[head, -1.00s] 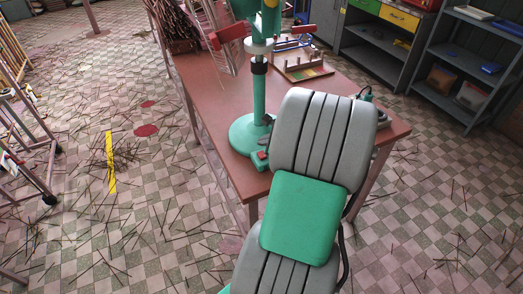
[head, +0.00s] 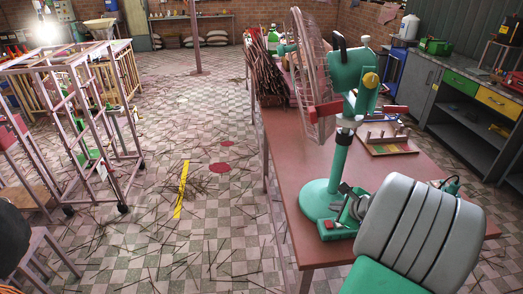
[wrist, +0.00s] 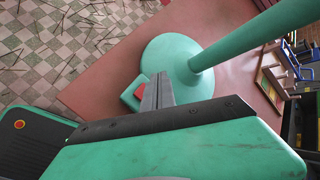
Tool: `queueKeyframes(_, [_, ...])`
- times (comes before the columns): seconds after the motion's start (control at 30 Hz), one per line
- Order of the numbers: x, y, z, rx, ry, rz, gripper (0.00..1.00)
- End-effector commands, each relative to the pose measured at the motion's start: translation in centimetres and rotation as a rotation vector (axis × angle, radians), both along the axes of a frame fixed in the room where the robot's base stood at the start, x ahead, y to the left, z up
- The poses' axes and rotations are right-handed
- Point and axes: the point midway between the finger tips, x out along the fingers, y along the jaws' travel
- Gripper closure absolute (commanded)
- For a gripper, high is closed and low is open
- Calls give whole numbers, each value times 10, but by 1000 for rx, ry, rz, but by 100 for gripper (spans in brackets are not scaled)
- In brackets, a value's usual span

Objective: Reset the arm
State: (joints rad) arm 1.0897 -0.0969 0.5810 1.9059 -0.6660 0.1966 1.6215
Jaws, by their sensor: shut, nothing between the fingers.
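My gripper (wrist: 158,92) shows in the wrist view with its two grey fingers together and nothing between them. It is over the red-brown table (wrist: 92,97), near the round green base of a fan (wrist: 172,62). A red switch on that base lies close beside the fingers; whether they touch cannot be told. In the head view my grey and green arm rises at the lower right and hides part of the table (head: 291,190). The green fan (head: 350,68) stands upright there, with its round base close to my arm's far end.
A wooden rack with pegs (head: 388,138) and a bundle of dark sticks (head: 274,72) stand farther back on the table. A metal frame cart (head: 85,110) is at left. Sticks litter the checkered floor (head: 218,205). Cabinets (head: 470,115) line the right.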

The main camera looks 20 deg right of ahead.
Motion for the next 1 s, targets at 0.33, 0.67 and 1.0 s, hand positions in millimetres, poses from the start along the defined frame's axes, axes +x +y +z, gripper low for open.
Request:
queueKeyframes(0.33, [-72, 33, -62, -384, 292, 712, 100])
queueKeyframes(0.67, [-181, 84, -62, -467, 531, 1330, 100])
queueKeyframes(1.0, [-153, 163, 17, -777, 609, 1668, 100])
